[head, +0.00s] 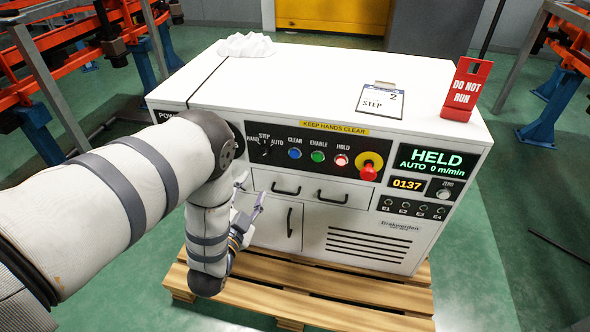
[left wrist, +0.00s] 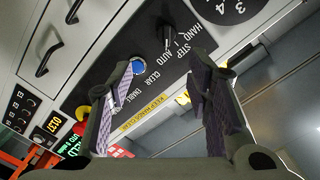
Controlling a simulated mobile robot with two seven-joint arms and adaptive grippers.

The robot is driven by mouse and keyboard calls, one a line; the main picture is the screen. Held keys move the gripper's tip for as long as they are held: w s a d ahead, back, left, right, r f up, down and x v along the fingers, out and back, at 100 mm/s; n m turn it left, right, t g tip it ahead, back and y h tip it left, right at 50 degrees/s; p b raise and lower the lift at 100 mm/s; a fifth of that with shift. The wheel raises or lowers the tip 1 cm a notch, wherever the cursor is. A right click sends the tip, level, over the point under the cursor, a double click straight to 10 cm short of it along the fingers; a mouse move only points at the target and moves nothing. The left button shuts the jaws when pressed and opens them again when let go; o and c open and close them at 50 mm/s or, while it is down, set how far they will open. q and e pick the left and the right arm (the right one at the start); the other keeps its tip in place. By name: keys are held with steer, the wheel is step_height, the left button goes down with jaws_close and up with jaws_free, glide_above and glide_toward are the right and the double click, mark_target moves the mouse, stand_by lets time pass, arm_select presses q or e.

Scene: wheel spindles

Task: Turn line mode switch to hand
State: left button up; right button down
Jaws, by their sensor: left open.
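The line mode switch (head: 264,148) is a small dark knob on the black control strip, with HAND, STEP and AUTO lettered around it. Its pointer direction is hard to read. The knob also shows in the left wrist view (left wrist: 166,32), beyond the gap between the fingertips. My left gripper (head: 250,193) is open and empty, in front of the cabinet and below the switch. Its two fingers stand apart in the left wrist view (left wrist: 163,72), not touching the knob. The display (head: 437,162) reads HELD, AUTO, 0 m/min. My right gripper is not in view.
Blue, green and lit HOLD buttons (head: 341,160) and a red emergency stop (head: 369,168) sit right of the switch. Drawer handles (head: 286,190) stick out below. A STEP 2 card (head: 380,100) and red DO NOT RUN sign (head: 466,90) are on top. A pallet (head: 330,305) lies underneath.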

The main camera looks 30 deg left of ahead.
mark_target(266, 153)
arm_select(q)
steer(key=x, duration=0.4)
steer(key=r+b+x, duration=0.1)
steer(key=x, duration=0.8)
steer(key=shift+a+r+b, duration=0.1)
steer(key=shift+r+b, duration=0.1)
steer(key=shift+b, duration=0.1)
jaws_close()
